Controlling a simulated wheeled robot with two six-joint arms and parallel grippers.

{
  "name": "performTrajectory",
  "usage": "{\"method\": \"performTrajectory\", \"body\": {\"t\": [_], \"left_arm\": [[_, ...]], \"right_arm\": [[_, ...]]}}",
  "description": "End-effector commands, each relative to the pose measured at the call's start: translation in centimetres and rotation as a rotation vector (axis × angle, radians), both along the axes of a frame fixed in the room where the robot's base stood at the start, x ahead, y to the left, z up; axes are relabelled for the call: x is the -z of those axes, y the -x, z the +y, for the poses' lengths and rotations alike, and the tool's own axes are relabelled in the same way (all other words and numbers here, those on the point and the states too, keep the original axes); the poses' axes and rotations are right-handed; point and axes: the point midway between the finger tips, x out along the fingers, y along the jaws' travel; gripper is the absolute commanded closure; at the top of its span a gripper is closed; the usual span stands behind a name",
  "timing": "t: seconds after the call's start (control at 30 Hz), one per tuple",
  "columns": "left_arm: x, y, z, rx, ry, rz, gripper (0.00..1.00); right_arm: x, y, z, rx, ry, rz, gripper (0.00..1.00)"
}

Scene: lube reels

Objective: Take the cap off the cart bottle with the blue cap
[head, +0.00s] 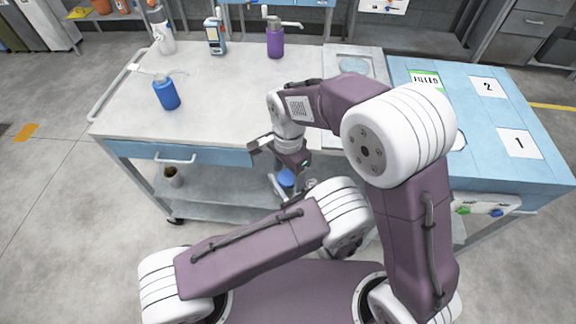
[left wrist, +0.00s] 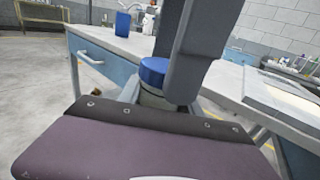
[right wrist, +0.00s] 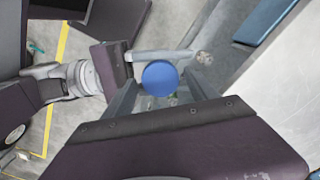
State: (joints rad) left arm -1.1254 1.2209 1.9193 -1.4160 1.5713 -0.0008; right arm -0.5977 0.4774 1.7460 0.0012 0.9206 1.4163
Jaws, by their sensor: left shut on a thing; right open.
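The bottle with the blue cap (head: 286,178) is held in the air in front of the cart, its body mostly hidden in the head view. In the left wrist view its blue cap (left wrist: 153,70) sits on a pale body (left wrist: 152,98). My left gripper (left wrist: 160,92) is shut on the bottle body below the cap. My right gripper (head: 281,152) is open above the bottle. In the right wrist view the round cap (right wrist: 160,78) lies between the spread fingers of my right gripper (right wrist: 162,85); I cannot tell whether they touch it.
A blue table (head: 460,120) with numbered labels stands at right. The cart's front edge is close behind the grippers.

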Motion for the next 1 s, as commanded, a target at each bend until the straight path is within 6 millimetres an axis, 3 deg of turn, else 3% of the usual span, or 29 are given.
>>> {"method": "performTrajectory", "body": {"t": [0.2, 0.4, 0.43, 0.57, 0.67, 1.0], "left_arm": [[-0.01, 0.00, 0.00, 0.000, 0.000, 0.000, 1.00], [-0.01, 0.00, 0.00, 0.000, 0.000, 0.000, 1.00], [-0.01, 0.00, 0.00, 0.000, 0.000, 0.000, 1.00], [0.00, 0.00, 0.00, 0.000, 0.000, 0.000, 1.00], [0.00, 0.00, 0.00, 0.000, 0.000, 0.000, 1.00], [0.01, 0.00, 0.02, -0.001, 0.000, 0.000, 1.00]], "right_arm": [[0.03, -0.01, 0.00, 0.000, -0.001, -0.001, 0.36], [0.01, -0.01, 0.00, 0.000, -0.001, -0.001, 0.92], [0.01, -0.01, 0.00, 0.000, -0.001, -0.001, 0.96], [0.00, -0.01, -0.01, -0.040, 0.000, 0.000, 0.97], [-0.01, -0.01, -0.01, -0.225, -0.001, 0.000, 0.97], [-0.08, -0.05, -0.02, -1.232, -0.003, 0.003, 0.97]]}}
